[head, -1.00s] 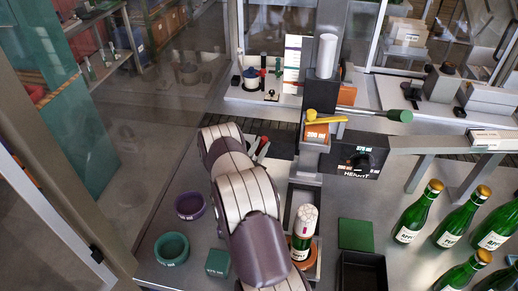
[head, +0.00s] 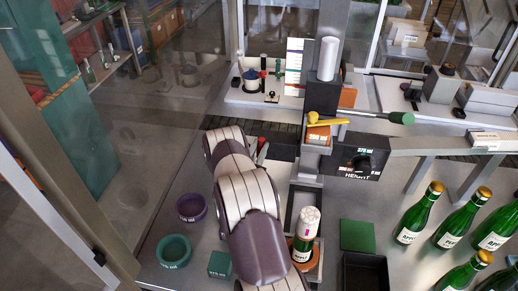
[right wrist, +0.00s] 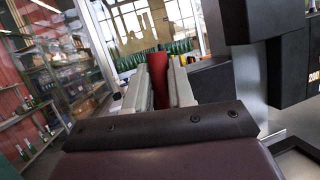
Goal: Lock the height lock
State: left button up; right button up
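A black head with a white cylinder (head: 328,58) sits on the grey column. A black panel marked HEIGHT (head: 358,161) with a dark knob is beside the column. My right gripper (head: 262,146) is left of the column, mostly hidden by my arm. In the right wrist view a red handle-like piece (right wrist: 160,72) stands between its two grey fingers (right wrist: 160,90); whether they clamp it is unclear. My left gripper is not in view.
A green bottle with a pale capsule (head: 305,232) stands upright below the column. Purple (head: 191,208) and green (head: 173,250) rings and a green block (head: 220,264) lie left. Several green bottles (head: 455,222) stand right, near a green square (head: 357,235).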

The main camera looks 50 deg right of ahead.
jog(key=o, duration=0.3)
jog(key=b+v, duration=0.4)
jog(key=v, duration=0.3)
jog(key=shift+a, duration=0.3)
jog(key=shift+f, duration=0.1)
jog(key=shift+c, duration=0.3)
